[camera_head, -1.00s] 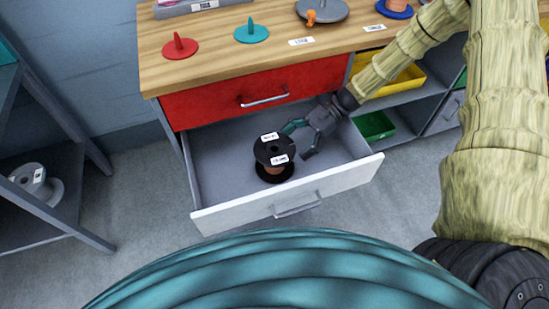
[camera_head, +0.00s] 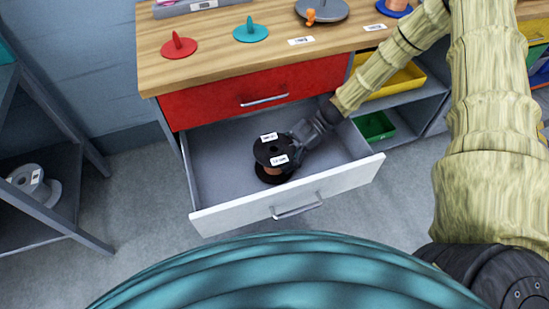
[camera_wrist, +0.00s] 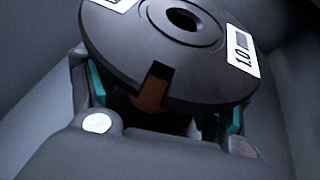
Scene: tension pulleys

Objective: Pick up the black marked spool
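The black marked spool (camera_head: 273,153) stands upright in the open drawer, with white labels on its top flange and a copper-coloured winding under it. The spool's top flange (camera_wrist: 165,45) fills the upper middle of the wrist view, with a notch in its near edge. My gripper (camera_head: 288,155) reaches in from the right, low beside the spool. In the wrist view my gripper's (camera_wrist: 165,108) teal-padded fingers lie on either side of the winding, under the flange. They look spread, with dark gaps beside the winding. The flange hides the fingertips, so contact is not visible.
The grey drawer (camera_head: 220,150) has a white front (camera_head: 290,198) with a handle. A shut red drawer (camera_head: 255,92) and the wooden worktop (camera_head: 225,55) are above it. A green bin (camera_head: 374,125) sits right. A grey spool (camera_head: 33,180) lies on the left shelf.

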